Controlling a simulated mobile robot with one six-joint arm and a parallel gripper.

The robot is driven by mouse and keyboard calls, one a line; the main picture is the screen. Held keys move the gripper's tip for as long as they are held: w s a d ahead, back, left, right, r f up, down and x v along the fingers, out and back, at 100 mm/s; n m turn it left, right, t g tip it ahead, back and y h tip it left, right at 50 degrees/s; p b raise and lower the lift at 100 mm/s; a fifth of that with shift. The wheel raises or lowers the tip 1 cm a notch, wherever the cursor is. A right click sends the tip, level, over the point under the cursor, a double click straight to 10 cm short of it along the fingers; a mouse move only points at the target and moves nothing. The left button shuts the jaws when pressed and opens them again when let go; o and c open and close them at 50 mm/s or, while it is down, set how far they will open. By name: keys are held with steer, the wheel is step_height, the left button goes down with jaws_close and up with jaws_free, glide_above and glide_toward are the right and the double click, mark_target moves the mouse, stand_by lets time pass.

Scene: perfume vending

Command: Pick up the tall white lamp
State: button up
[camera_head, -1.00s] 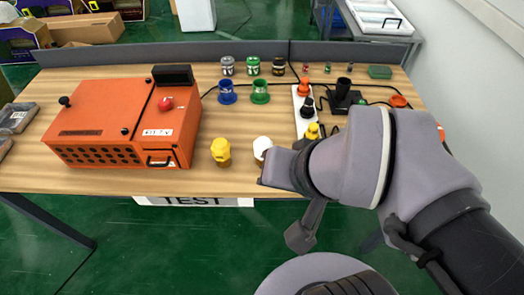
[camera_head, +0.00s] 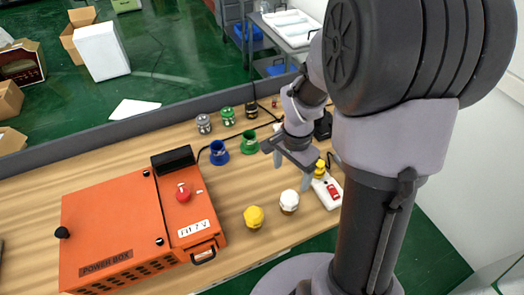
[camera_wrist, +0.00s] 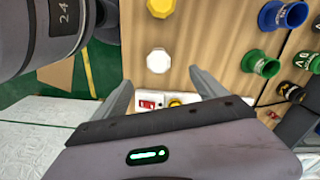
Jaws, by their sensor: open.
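The white lamp (camera_head: 289,201), with a faceted white cap, stands upright near the front edge of the wooden table, just right of a yellow-capped lamp (camera_head: 254,217). It also shows from above in the wrist view (camera_wrist: 158,61). My gripper (camera_head: 292,170) is open and empty, pointing down above the table, behind the white lamp in the head view. In the wrist view my two fingers (camera_wrist: 161,78) are spread apart, with the white lamp just beyond their tips, roughly centred. Nothing is between the fingers in contact with them.
A white power strip (camera_head: 328,190) with a yellow plug lies right of the lamp. Blue (camera_head: 219,153) and green (camera_head: 249,143) holders stand behind. A large orange power box (camera_head: 130,225) fills the left of the table. Bare wood lies between the box and the lamps.

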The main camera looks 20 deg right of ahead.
mark_target(291, 195)
steer(key=f+b, duration=0.1)
steer(key=f, duration=0.2)
steer(key=f+b, duration=0.1)
steer(key=f, duration=0.3)
steer(key=f+b, duration=0.1)
steer(key=f, duration=0.2)
steer(key=shift+s+d+f, duration=0.25)
steer(key=shift+d+f, duration=0.1)
steer(key=shift+d, duration=0.05)
step_height(291, 195, down, 5)
steer(key=shift+w+d+f+b, duration=0.1)
steer(key=shift+w+f+b, duration=0.1)
steer(key=shift+b, duration=0.65)
steer(key=shift+s+r, duration=0.1)
steer(key=c, duration=1.6)
